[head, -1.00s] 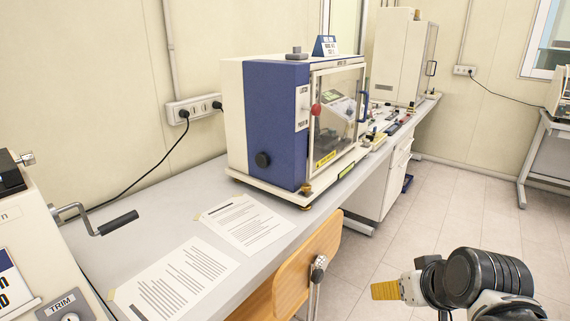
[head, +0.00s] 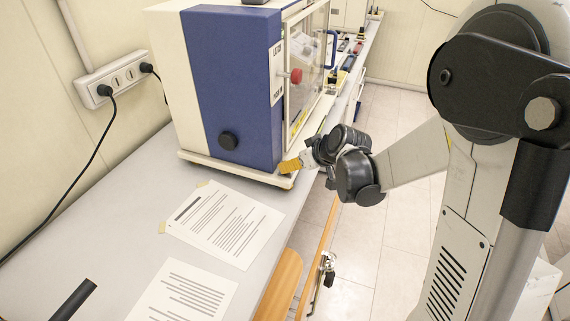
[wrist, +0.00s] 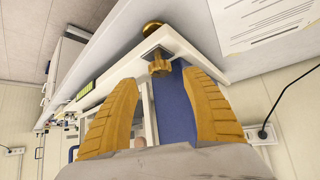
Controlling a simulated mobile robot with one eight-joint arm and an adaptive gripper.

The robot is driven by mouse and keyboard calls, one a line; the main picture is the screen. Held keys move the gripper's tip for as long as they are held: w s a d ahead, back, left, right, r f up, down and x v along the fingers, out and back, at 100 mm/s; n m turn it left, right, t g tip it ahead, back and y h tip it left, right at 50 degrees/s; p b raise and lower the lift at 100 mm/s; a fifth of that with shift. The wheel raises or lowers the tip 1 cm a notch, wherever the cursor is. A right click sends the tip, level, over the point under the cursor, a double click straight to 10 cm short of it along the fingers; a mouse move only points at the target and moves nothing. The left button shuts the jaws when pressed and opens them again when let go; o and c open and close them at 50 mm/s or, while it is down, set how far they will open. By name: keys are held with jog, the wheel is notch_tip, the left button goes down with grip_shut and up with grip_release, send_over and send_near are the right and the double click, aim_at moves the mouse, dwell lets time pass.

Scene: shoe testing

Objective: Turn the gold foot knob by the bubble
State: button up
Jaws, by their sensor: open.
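A gold knob (wrist: 159,64) with a scalloped rim shows in the wrist view at the corner of the machine's cream base. A rounder gold foot (wrist: 152,28) is just beyond it, against the bench. My gripper (wrist: 160,78) is open, with its yellow ribbed fingers on either side of the view and the knob lying between and slightly past their tips. I cannot tell whether they touch it. In the head view my gripper (head: 290,166) is at the near front corner of the blue and cream machine (head: 232,90) and covers the knob. I cannot make out the bubble.
Printed sheets (head: 222,222) lie on the grey bench (head: 110,225) before the machine. A wooden chair back (head: 283,285) stands at the bench's front edge. A red knob (head: 296,75) sticks out from the machine's front. Bare floor lies to the right.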

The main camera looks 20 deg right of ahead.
jog(key=b+x, duration=0.1)
jog(key=x, duration=0.4)
jog(key=shift+w+a, duration=0.1)
jog(key=c, duration=1.2)
